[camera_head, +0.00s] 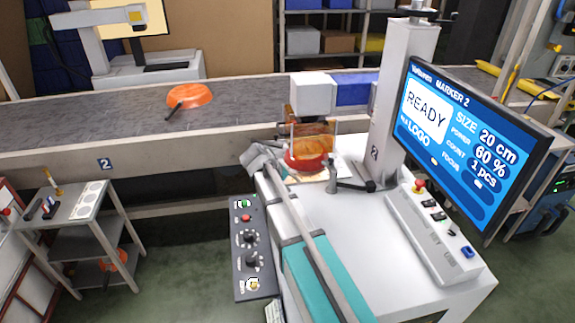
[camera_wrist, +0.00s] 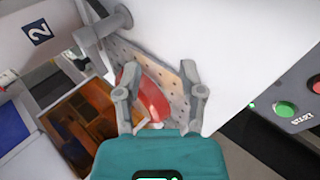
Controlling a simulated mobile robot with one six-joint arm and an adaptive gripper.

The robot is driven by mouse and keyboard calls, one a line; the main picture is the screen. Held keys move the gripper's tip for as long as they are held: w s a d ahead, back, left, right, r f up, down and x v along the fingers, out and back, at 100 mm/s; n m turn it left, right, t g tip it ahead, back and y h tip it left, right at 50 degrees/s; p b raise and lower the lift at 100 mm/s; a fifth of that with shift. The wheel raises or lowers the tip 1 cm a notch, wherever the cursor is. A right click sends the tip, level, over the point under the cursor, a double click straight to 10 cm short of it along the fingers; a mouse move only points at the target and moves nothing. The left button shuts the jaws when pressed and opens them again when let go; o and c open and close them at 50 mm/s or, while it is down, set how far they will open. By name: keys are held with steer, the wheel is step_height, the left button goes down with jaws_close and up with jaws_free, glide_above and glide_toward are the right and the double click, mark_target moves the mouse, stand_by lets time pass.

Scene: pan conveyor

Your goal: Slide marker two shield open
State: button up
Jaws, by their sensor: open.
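The marker two shield (camera_head: 314,128) is an amber, see-through panel below the white marking head, in front of a red pan (camera_head: 303,162). It looks lowered, but its lower edge is hard to make out. In the wrist view the shield (camera_wrist: 84,112) lies left of my fingers, apparently apart from them. My gripper (camera_head: 262,158) is just left of the shield at the front of the machine. In the wrist view my gripper (camera_wrist: 159,75) is open, with the red pan (camera_wrist: 152,97) and a perforated plate (camera_wrist: 157,62) seen beyond and between its fingers. Nothing is held.
A grey post (camera_head: 398,105) and a blue READY screen (camera_head: 462,140) stand to the right. A grey fixture (camera_head: 352,187) sits on the white table (camera_head: 420,288). A button panel (camera_head: 248,245) hangs at the front. The conveyor (camera_head: 60,120) carries an orange pan (camera_head: 190,95).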

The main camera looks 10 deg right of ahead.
steer(key=shift+w+f, duration=0.15)
steer(key=shift+w, duration=0.35)
steer(key=w+a+r+n+t+h+b, duration=0.1)
steer(key=w+a+n+t+h+b, duration=0.2)
steer(key=w+h+b, duration=0.6)
steer(key=t+h+b, duration=0.2)
steer(key=t+b, duration=0.1)
steer(key=b, duration=0.1)
glide_toward(279, 128)
steer(key=a, duration=0.1)
steer(key=s+a, duration=0.1)
steer(key=a+f, duration=0.1)
steer(key=shift+s+a+n, duration=0.15)
steer(key=shift+a+n, duration=0.15)
steer(key=p+x, duration=0.2)
steer(key=x, duration=1.1)
steer(key=shift+w+d+f+p, duration=0.1)
steer(key=shift+w+d+p, duration=0.15)
steer(key=shift+d+p, duration=0.15)
jaws_close()
